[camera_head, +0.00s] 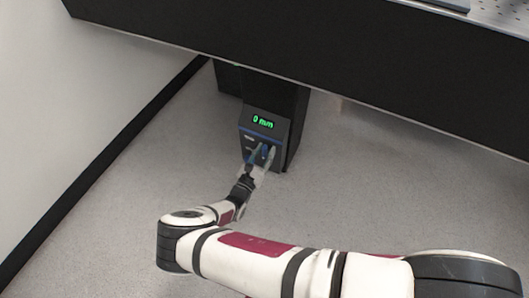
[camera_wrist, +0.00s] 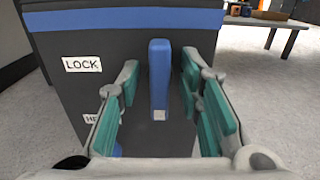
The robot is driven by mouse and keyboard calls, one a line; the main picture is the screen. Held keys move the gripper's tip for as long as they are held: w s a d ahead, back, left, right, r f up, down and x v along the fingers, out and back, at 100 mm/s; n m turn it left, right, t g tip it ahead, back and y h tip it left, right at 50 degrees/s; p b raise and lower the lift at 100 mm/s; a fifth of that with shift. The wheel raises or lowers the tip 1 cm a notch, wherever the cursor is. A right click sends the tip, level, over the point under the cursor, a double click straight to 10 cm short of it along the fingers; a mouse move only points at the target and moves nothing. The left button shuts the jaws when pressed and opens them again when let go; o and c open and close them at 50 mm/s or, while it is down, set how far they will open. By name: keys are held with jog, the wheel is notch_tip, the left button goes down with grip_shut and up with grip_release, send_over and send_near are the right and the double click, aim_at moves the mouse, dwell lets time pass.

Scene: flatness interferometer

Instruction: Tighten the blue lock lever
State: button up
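The blue lock lever (camera_wrist: 160,72) stands upright on the front of a dark control box (camera_wrist: 65,40). In the wrist view it lies between the two teal-padded fingers of my gripper (camera_wrist: 160,85). The fingers are open, with a visible gap on each side of the lever. A white label reading LOCK (camera_wrist: 82,64) is left of the lever. A second label, starting HE (camera_wrist: 92,119), is partly hidden by the left finger. In the head view my gripper (camera_head: 262,157) is at the box front and hides much of the lever.
A green display reading 0 mm (camera_head: 263,122) is on the box, under a large dark table (camera_head: 330,60). Another blue part (camera_wrist: 116,150) shows low behind the left finger. A wall (camera_head: 70,90) stands left. Grey floor (camera_head: 390,180) is open to the right.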

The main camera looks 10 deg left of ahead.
grip_shut()
jog(key=shift+n, duration=0.3)
jog(key=n+b, duration=0.1)
jog(key=n, duration=0.2)
jog(key=shift+b, duration=0.4)
jog(key=n+b, duration=0.1)
jog(key=n, duration=0.4)
jog(key=shift+f+b, duration=0.1)
jog(key=shift+b, duration=0.25)
jog(key=n+b, duration=0.1)
jog(key=n, duration=0.3)
jog(key=shift+a, duration=0.1)
jog(key=n+b, duration=0.1)
jog(key=n, duration=0.3)
jog(key=shift+w+n+b, duration=0.1)
jog(key=shift+n+b, duration=0.2)
